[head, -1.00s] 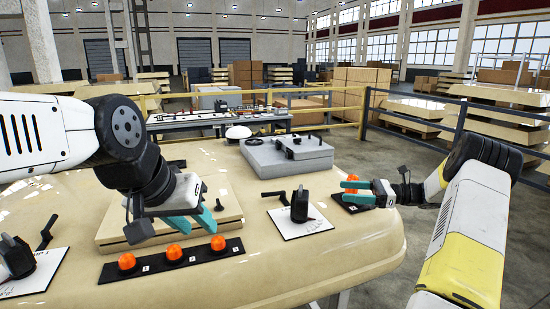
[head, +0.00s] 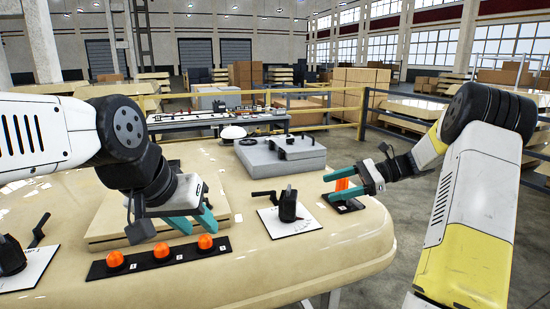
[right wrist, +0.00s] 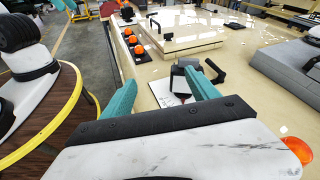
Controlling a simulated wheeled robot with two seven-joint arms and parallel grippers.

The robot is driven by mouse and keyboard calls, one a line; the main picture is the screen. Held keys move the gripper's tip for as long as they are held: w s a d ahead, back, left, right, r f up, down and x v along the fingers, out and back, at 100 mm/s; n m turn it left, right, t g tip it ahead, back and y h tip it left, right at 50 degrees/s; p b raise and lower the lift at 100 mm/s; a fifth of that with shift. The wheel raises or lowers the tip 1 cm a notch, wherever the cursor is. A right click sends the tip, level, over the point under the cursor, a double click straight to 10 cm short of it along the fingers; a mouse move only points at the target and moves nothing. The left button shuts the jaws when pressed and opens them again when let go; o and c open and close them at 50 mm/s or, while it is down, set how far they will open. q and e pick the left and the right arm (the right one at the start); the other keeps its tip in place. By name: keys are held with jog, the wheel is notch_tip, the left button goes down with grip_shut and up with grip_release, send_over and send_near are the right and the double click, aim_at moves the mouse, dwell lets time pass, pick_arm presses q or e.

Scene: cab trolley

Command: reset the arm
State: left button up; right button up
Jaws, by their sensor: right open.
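My left gripper (head: 194,222) hangs above the table behind a black strip, its two teal fingers apart with nothing seen between them. My right gripper (head: 338,179) is at the table's right end, teal fingers apart. It is by an orange button (head: 342,185) on a small black plate (head: 348,207); whether they touch, I cannot tell. In the right wrist view an orange button (right wrist: 298,150) shows beside the gripper body, and no object is between the fingers.
The cream table (head: 262,262) carries a black strip (head: 140,267) with three orange buttons, a black rotary switch (head: 288,206) on a white plate, another switch (head: 12,256) at left, and a grey box (head: 283,158) behind. A yellow railing (head: 340,126) stands beyond.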

jog(key=s+a+r+n+h, duration=0.4)
jog(key=s+a, duration=0.1)
jog(key=s, duration=0.2)
jog(key=s+r+n+t+h, duration=0.1)
jog(key=s+n+h, duration=0.3)
jog(key=s, duration=0.6)
jog(key=s+d+r+n+t+h, duration=0.1)
jog(key=s+n+t+h, duration=0.3)
jog(key=s+n, duration=0.4)
jog(key=s, duration=0.2)
jog(key=shift+s+d+r+n+t, duration=0.25)
jog(key=shift+s+r+n+t, duration=0.05)
jog(key=shift+s, duration=0.1)
